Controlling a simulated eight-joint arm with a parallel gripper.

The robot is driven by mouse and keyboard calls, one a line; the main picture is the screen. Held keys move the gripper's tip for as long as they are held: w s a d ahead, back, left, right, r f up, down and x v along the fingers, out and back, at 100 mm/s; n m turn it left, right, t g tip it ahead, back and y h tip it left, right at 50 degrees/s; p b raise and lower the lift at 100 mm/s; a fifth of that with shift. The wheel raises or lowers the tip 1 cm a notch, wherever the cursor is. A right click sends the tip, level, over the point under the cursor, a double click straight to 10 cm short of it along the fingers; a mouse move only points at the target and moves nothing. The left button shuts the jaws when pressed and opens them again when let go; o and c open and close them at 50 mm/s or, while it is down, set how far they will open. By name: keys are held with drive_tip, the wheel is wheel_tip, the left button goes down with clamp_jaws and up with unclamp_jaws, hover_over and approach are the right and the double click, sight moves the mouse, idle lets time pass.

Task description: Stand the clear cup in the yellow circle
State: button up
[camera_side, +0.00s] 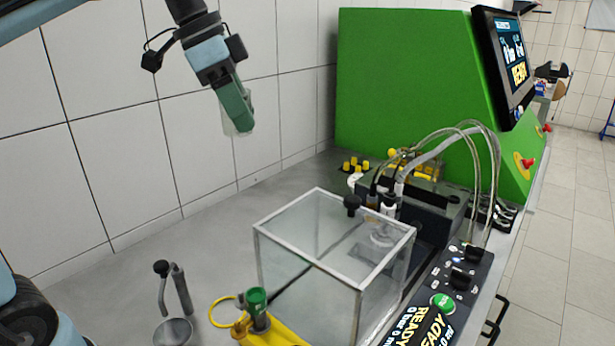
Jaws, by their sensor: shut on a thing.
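My gripper (238,112) is high in the upper left-middle of the view, in front of the tiled wall. Its green fingers point down and are shut on the clear cup (241,130). The cup is faint and see-through against the wall, so its outline and exact tilt are hard to tell. It hangs well above the grey bench, touching nothing else visible. A yellow ring (213,304) shows low in the view, beside a green-topped part; I cannot tell whether it is the yellow circle.
A clear box (335,250) stands on the bench at centre. A metal tool and a small bowl (173,331) are front left. The green machine (420,85), hoses and control panel (445,300) fill the right. The bench (150,250) near the wall is clear.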

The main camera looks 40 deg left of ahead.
drive_tip(key=s+d+m+g+h, duration=0.15)
drive_tip(key=s+m+g, duration=0.35)
drive_tip(key=s+m, duration=0.7)
drive_tip(key=w+f, duration=0.1)
drive_tip(key=f, duration=0.9)
drive_tip(key=w+f+m, duration=0.1)
drive_tip(key=f, duration=0.9)
drive_tip(key=f+m, duration=0.1)
drive_tip(key=f, duration=1)
drive_tip(key=shift+w+d+f, duration=0.1)
drive_tip(key=shift+w+d, duration=0.1)
drive_tip(key=shift+w, duration=0.2)
drive_tip(key=shift+f, duration=0.65)
drive_tip(key=o, duration=1.1)
drive_tip(key=shift+o, duration=0.2)
drive_tip(key=shift+r, duration=0.1)
wheel_tip(320, 180, up, 7)
idle(0.5)
